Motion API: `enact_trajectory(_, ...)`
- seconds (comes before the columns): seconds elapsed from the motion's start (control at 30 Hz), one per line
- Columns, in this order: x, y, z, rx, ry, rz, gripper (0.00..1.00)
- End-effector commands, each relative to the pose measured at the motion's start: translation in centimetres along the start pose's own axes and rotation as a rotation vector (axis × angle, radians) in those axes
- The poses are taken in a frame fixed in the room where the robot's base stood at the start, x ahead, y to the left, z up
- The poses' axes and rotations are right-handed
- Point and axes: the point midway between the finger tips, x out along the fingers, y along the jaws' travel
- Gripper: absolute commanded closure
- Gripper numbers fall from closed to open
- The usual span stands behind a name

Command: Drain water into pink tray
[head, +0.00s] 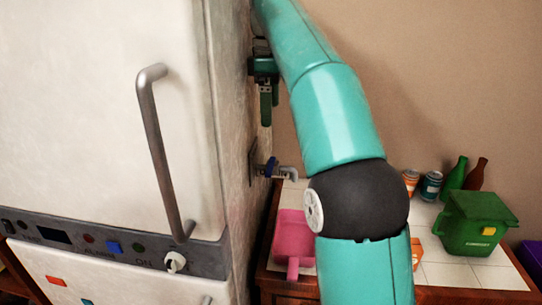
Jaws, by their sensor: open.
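The pink tray (292,238) sits on the tiled counter, partly hidden behind my arm, with its handle toward the front. A small metal tap (284,172) with a blue part sticks out from the side of the white appliance, above and behind the tray. No water shows. My gripper (268,108) is open, pointing down beside the appliance's side wall, above the tap and apart from it. It holds nothing that I can see.
The white appliance (70,110) fills the left, with a long metal handle (160,150) and a control panel. A green bin (476,225), cans (431,185) and bottles (476,174) stand on the counter (455,275) at right. A purple container (534,258) shows at the right edge.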

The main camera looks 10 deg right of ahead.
Motion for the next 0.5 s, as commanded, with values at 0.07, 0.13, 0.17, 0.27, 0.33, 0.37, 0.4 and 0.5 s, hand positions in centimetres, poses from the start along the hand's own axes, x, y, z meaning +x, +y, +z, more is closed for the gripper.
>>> enact_trajectory(0.07,0.5,-0.1,0.1,0.002,-0.001,-0.001,0.01)
enact_trajectory(0.13,1.1,-0.1,0.0,0.003,-0.001,-0.001,0.01)
enact_trajectory(0.17,1.4,-0.1,0.1,0.003,-0.001,-0.002,0.01)
enact_trajectory(0.27,2.6,-0.1,0.1,0.003,-0.001,-0.002,0.01)
enact_trajectory(0.33,3.6,-0.1,0.1,0.003,-0.001,-0.002,0.01)
enact_trajectory(0.37,4.0,-0.1,0.1,0.002,-0.001,-0.001,0.01)
enact_trajectory(0.4,4.6,0.0,0.1,0.002,-0.001,-0.002,0.01)
enact_trajectory(0.5,6.2,0.0,0.1,0.002,-0.001,-0.002,0.01)
